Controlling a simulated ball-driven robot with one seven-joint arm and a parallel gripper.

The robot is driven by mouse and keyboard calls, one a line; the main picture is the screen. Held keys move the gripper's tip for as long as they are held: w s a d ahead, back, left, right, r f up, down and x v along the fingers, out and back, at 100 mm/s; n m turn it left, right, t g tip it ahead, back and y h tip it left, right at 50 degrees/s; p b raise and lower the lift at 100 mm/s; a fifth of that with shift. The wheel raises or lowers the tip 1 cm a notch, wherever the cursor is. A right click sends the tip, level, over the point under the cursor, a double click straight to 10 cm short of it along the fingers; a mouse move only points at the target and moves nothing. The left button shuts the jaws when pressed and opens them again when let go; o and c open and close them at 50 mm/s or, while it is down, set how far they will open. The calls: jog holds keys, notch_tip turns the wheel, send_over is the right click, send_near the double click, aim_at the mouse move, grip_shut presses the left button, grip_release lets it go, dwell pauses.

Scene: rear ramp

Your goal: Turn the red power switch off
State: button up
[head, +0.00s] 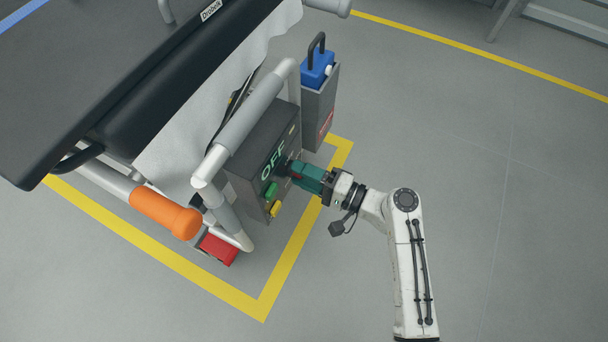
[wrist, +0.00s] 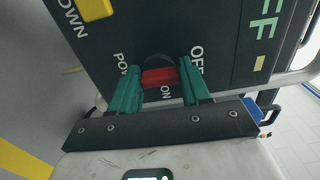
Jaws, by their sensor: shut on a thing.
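The red power switch (wrist: 160,77) sits on the dark control panel (wrist: 185,30) in the wrist view. It lies as a red bar between the two green fingers of my gripper (wrist: 158,70), which are shut on it. An ON label is near the bar and an OFF label is beside the right finger. Part of the word POWER shows by the left finger. In the head view my gripper (head: 296,170) reaches the panel (head: 250,150) from the right, and its fingers mostly hide the switch. Large green letters on the panel read OFF.
A green button (head: 271,190) and a yellow button (head: 275,209) are just below my gripper. A grey tube frame (head: 240,130) runs along the panel's left. A grey box (head: 318,108) with a blue item (head: 317,70) stands behind. The floor to the right is clear.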

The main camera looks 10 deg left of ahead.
jog(key=shift+f, duration=0.1)
dwell(0.3)
jog(key=o, duration=1.1)
jog(key=shift+c, duration=0.2)
jog(key=shift+d, duration=0.15)
jog(key=p+v, duration=0.3)
jog(key=v, duration=0.7)
jog(key=shift+s+d, duration=0.2)
jog(key=shift+d, duration=0.1)
